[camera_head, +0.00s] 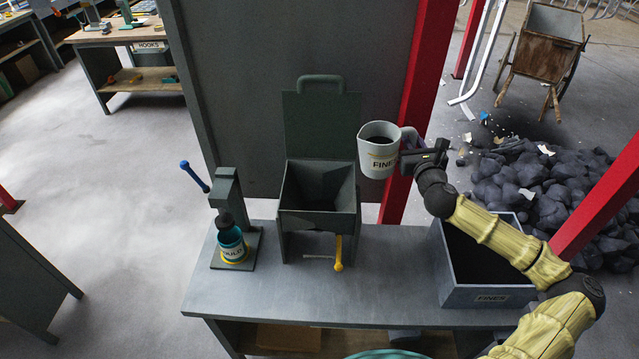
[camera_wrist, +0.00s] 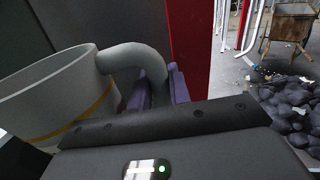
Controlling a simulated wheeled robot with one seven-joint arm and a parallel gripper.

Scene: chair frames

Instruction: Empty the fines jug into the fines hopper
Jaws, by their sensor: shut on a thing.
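The fines jug (camera_head: 379,160), pale grey with a yellow band and a FINES label, is held upright in the air to the right of the hopper. Dark contents show inside its mouth. My gripper (camera_head: 409,152) is shut on the jug's handle; the wrist view shows the handle (camera_wrist: 138,57) between the purple finger pads and the jug's body (camera_wrist: 60,95) at left. The grey hopper (camera_head: 318,222) stands on the bench with its lid (camera_head: 320,125) raised upright behind its open mouth. A yellow lever (camera_head: 338,255) is at its front. The jug is apart from the hopper.
The bench (camera_head: 300,295) also carries a press-like device with a teal container (camera_head: 231,244) at left and an open grey FINES bin (camera_head: 490,297) at right, under my arm. A dark panel (camera_head: 290,60) and red post (camera_head: 430,70) stand behind. A dark rock pile (camera_head: 530,185) lies beyond.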

